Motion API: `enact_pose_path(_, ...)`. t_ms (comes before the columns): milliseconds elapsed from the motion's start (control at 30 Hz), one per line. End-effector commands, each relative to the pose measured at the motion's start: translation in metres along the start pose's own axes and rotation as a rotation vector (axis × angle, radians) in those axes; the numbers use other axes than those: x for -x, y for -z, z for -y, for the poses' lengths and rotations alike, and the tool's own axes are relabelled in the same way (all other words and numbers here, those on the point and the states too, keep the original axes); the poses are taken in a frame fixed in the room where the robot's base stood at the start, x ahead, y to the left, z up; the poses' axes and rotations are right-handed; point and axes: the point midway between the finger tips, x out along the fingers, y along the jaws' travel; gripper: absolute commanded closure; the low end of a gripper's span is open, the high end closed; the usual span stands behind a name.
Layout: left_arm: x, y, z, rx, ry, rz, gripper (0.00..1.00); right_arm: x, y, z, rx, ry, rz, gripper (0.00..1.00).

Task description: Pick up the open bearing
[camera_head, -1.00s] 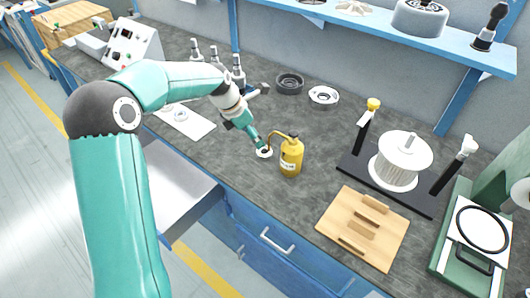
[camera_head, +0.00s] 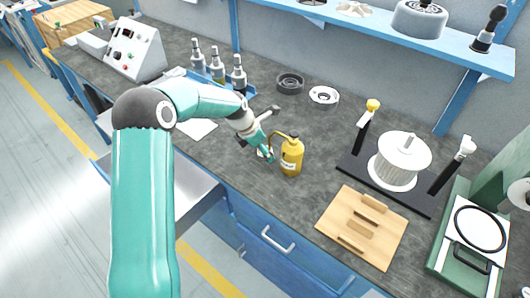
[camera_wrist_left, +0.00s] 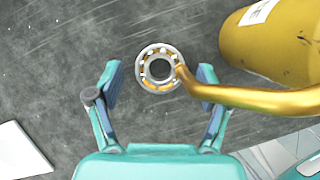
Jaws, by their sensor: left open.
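The open bearing (camera_wrist_left: 146,62), a pale metal ring with balls and amber cage parts showing, lies on the dark bench top in the left wrist view. A sliver of it shows beside my gripper in the head view (camera_head: 261,153). My left gripper (camera_wrist_left: 160,74) is open above the bench, with one finger on each side of the bearing in the picture; neither visibly touches it. The gripper shows in the head view (camera_head: 268,157) and covers most of the bearing there. The oil can's brass spout covers the bearing's right edge in the wrist view. My right gripper is not seen.
The yellow oil can (camera_head: 291,158) stands close on the right of my gripper. A wooden board (camera_head: 335,235) and a spool stand (camera_head: 394,175) are farther right. Dark (camera_head: 290,83) and pale (camera_head: 324,97) rings lie at the back, beside several bottles. Bench between is clear.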

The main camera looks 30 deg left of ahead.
Motion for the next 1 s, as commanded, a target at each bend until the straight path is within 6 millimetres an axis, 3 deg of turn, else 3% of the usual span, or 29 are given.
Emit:
enact_pose_path(33,0.0002,0.0001,-0.0001,0.0,0.0,0.0,0.21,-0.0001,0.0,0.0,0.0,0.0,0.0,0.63)
enact_pose_path(400,0.0006,0.0004,-0.0003,0.001,0.0,0.0,0.82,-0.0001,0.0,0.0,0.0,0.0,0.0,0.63)
enact_pose_path(500,0.001,0.0002,-0.0006,0.001,-0.001,0.001,0.95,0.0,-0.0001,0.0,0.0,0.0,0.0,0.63)
enact_pose_path(1000,0.0078,-0.0008,-0.0016,0.004,-0.002,0.001,0.95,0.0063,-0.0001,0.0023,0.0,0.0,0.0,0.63)
